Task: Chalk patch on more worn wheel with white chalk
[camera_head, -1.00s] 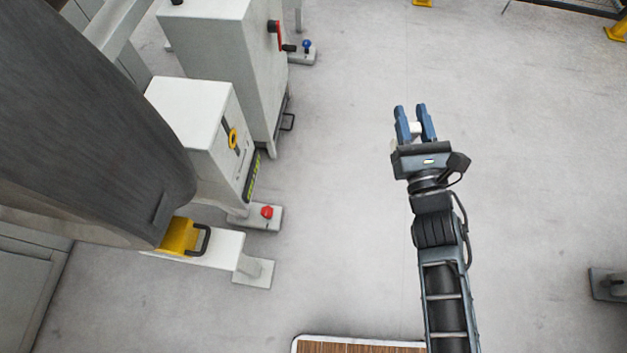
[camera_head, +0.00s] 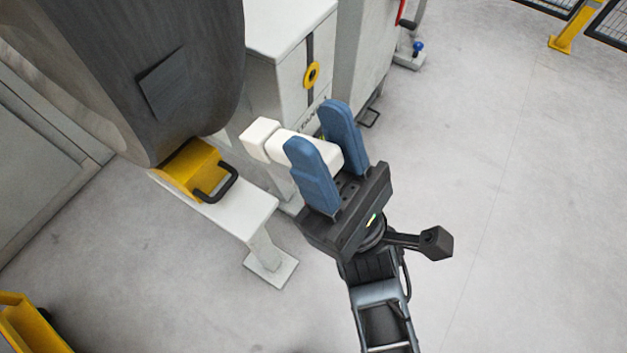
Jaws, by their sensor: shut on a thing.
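My gripper (camera_head: 318,126) has blue fingers shut on the white chalk (camera_head: 262,140), a blocky white piece. The chalk sticks out to the left of the fingers. A large dark grey wheel (camera_head: 85,50) fills the upper left. A darker rectangular patch (camera_head: 163,85) shows on its curved surface. The chalk's free end is to the right of the wheel, below and right of the patch; a gap shows between them in the picture. Only one wheel is in view, and its wear cannot be compared here.
A yellow chock (camera_head: 192,170) with a black handle sits under the wheel on a pale rail (camera_head: 235,210). White cabinets (camera_head: 290,45) stand behind the chalk. A yellow frame (camera_head: 30,325) is at lower left. Open floor (camera_head: 500,180) lies to the right.

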